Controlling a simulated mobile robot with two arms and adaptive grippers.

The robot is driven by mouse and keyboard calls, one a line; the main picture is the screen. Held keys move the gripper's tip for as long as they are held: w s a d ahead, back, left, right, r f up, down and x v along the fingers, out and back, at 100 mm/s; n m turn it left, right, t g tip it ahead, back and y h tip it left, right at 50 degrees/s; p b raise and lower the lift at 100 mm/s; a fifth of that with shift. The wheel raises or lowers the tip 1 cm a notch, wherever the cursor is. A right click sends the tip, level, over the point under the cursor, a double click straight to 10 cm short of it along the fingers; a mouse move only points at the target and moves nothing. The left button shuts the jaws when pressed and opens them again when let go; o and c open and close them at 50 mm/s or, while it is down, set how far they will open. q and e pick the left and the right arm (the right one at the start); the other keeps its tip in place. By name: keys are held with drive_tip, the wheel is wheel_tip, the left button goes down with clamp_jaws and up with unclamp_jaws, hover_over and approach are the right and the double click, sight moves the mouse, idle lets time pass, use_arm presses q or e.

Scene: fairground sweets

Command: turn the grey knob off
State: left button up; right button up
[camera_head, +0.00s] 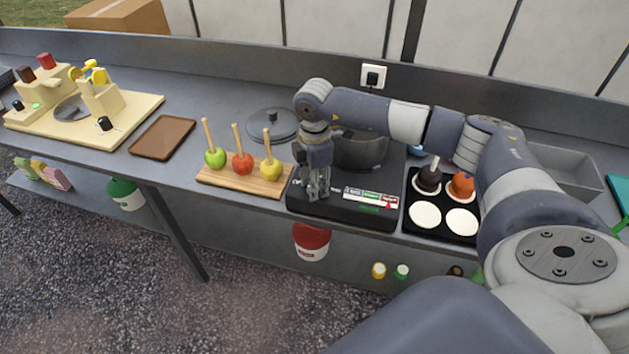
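My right gripper (318,190) points down at the front left of a black cooker (345,211). Its fingers are close together over the front panel, and whether they are open or shut on something is unclear. I cannot make out the grey knob for certain; the gripper covers that part of the panel. A label strip in green, white and red (370,198) lies to the right of the gripper. A dark pot (360,152) stands on the cooker, partly behind my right arm. My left gripper is not in view.
A wooden board (246,182) with three apples on sticks is close left of the cooker. A grey lid (271,125) lies behind it. A black tray (441,229) with white rounds and two coated apples is at right. A brown tray (163,137) lies further left.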

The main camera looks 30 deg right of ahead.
drive_tip(key=c, duration=0.5)
drive_tip(key=shift+o, duration=0.2)
